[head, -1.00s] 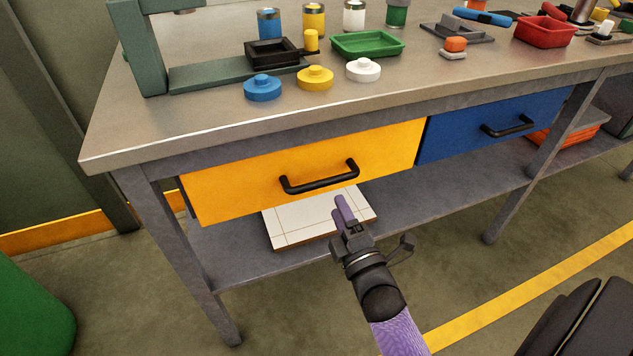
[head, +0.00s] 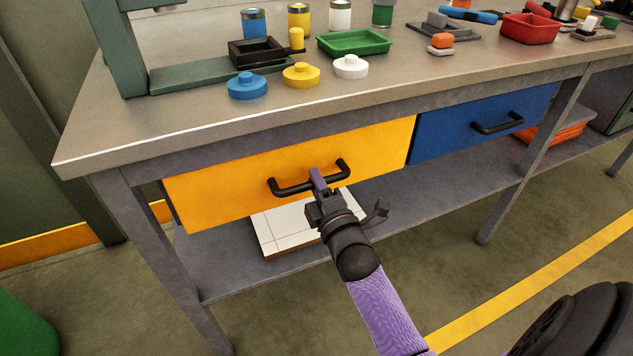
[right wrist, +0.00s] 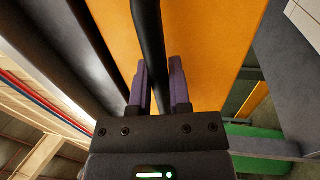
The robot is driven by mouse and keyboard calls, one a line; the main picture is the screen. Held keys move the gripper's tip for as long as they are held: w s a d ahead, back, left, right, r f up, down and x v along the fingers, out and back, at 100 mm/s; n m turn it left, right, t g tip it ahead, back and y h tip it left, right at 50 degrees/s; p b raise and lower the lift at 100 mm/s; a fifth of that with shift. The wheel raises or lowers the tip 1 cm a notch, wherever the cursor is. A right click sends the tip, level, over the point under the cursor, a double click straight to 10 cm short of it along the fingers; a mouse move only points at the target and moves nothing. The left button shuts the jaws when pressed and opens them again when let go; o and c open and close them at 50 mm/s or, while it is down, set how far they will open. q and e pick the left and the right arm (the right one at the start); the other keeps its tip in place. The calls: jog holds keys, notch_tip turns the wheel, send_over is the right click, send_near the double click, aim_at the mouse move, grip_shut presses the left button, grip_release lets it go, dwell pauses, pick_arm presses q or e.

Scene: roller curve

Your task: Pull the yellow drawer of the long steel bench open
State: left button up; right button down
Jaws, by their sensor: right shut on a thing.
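The yellow drawer (head: 225,185) sits under the left part of the long steel bench (head: 180,110). Its front looks close to level with the blue drawer beside it, so it appears shut. Its black bar handle (head: 343,168) runs across the front. My right gripper (head: 318,178) is at the middle of this handle, shut on it. In the right wrist view the handle (right wrist: 148,40) passes between the two purple fingers of the gripper (right wrist: 158,78), with the yellow front (right wrist: 215,50) behind. My left gripper is not in view.
The blue drawer (head: 470,122) with its own handle is to the right. A white board (head: 275,232) lies on the lower shelf beneath the yellow drawer. Trays, cans and round knobbed pieces stand on the bench top. The floor in front is clear.

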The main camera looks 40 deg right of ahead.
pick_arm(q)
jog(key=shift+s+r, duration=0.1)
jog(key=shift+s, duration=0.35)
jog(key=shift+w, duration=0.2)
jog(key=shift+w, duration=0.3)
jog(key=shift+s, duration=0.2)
